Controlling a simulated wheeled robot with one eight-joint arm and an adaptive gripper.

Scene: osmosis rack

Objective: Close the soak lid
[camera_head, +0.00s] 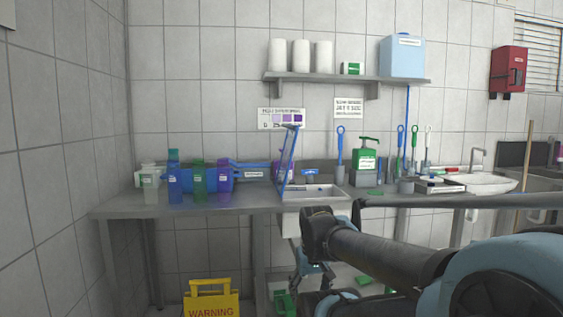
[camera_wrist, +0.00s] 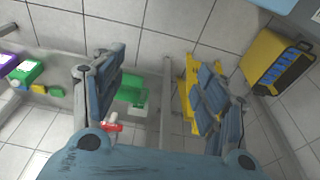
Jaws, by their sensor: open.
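The soak lid (camera_head: 289,158) is a blue-edged, see-through panel in the head view. It stands up and leans slightly at the left end of the soak tray (camera_head: 312,195), a pale, shallow open box on the bench. My gripper (camera_wrist: 160,75) is open and empty in the wrist view, its two fingers wide apart above the floor. In the head view my arm hangs in front of the bench, with its end below the tray's level and partly hidden. The lid does not show in the wrist view.
Several bottles (camera_head: 198,180) stand left of the lid on the steel bench (camera_head: 120,208). A green pump bottle (camera_head: 366,160) and upright brushes stand right of the tray. A yellow warning sign (camera_head: 211,300) stands on the floor. A shelf (camera_head: 345,78) is above.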

